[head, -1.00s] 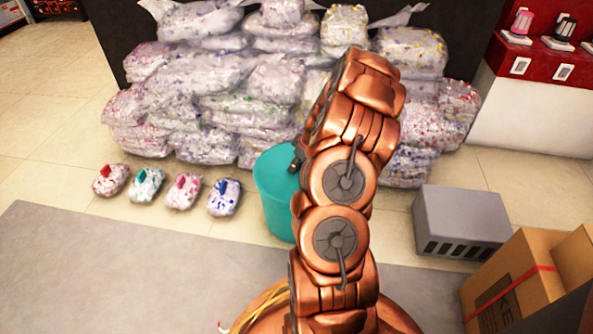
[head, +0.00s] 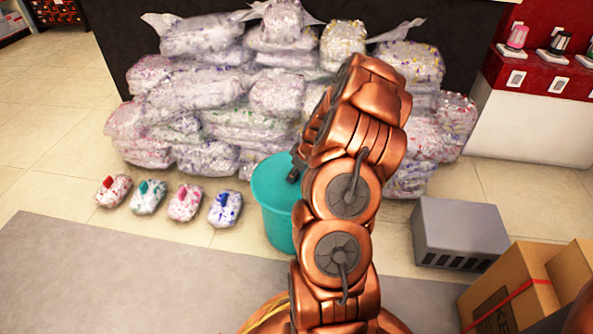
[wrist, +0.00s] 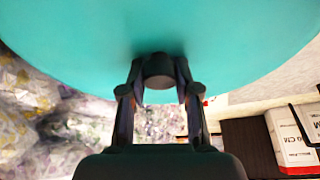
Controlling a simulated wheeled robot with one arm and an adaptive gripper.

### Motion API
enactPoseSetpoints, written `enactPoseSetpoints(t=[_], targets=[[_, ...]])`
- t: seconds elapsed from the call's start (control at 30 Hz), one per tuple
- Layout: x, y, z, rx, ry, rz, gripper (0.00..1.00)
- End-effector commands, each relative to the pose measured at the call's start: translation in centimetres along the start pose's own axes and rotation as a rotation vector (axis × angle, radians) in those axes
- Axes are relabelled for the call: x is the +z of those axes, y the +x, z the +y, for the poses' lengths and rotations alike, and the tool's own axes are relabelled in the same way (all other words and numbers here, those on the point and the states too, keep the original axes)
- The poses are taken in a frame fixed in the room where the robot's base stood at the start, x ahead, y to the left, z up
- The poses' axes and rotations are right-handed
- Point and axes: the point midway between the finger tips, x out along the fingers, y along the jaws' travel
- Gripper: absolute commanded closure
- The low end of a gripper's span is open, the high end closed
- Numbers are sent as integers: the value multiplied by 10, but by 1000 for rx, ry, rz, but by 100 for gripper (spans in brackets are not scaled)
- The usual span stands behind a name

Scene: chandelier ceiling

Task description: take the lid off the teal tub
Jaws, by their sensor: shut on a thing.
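The teal tub (head: 277,228) stands on the floor in the head view, left of my arm and in front of the heaped bags. Its round teal lid (head: 268,180) shows at the top, partly hidden by my arm. In the wrist view the teal lid (wrist: 225,45) fills the upper part, with a dark round knob (wrist: 159,68) near its middle bottom. My gripper (wrist: 159,84) is shut on the knob, one finger on each side. In the head view, only a dark bit of my gripper (head: 294,172) shows beside the arm. I cannot tell whether the lid is raised off the rim.
Clear bags of coloured bits (head: 215,105) are piled behind the tub. Several small bags (head: 184,202) lie in a row to its left. A grey vented box (head: 460,232) and a cardboard box (head: 515,290) stand at right. Floor in front left is clear.

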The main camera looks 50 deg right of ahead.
Motion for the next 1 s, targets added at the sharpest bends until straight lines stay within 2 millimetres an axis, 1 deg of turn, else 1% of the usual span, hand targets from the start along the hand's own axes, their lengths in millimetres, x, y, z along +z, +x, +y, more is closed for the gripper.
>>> enactPoseSetpoints(t=[0.03, 0.23, 0.3, 0.37, 0.43, 0.6, 0.8, 1.0], targets=[[0, -4, -6, 0, 0, 2, 100], [4, -10, -36, -2, -1, 1, 100], [7, -12, -50, -7, 1, -1, 100], [9, -14, -59, -2, 0, 1, 100], [11, -16, -74, -7, 0, -1, 100], [16, -20, -102, -5, -1, -1, 100], [20, -23, -125, -4, -1, -1, 100], [22, -24, -135, 1, 0, 1, 100]])
